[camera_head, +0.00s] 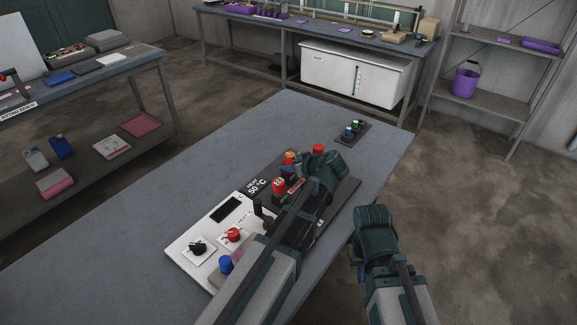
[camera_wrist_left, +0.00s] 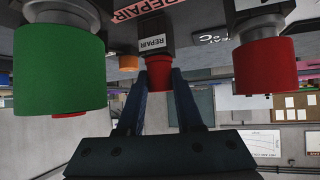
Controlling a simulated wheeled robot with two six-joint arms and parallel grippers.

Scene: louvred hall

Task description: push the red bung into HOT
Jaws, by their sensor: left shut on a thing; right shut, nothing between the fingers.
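In the left wrist view a red bung (camera_wrist_left: 160,72) sits between the tips of my left gripper (camera_wrist_left: 160,82), which is shut on it. I cannot make out a HOT label. My right gripper (camera_head: 360,266) is shut and empty, beside the bench's right edge.
A white panel (camera_head: 205,225) carries a red knob (camera_head: 232,235) and a black knob (camera_head: 199,246). In the wrist view a green cylinder (camera_wrist_left: 58,70) and another red piece (camera_wrist_left: 265,66) flank the fingers closely. The bench's far left surface (camera_head: 215,165) is clear.

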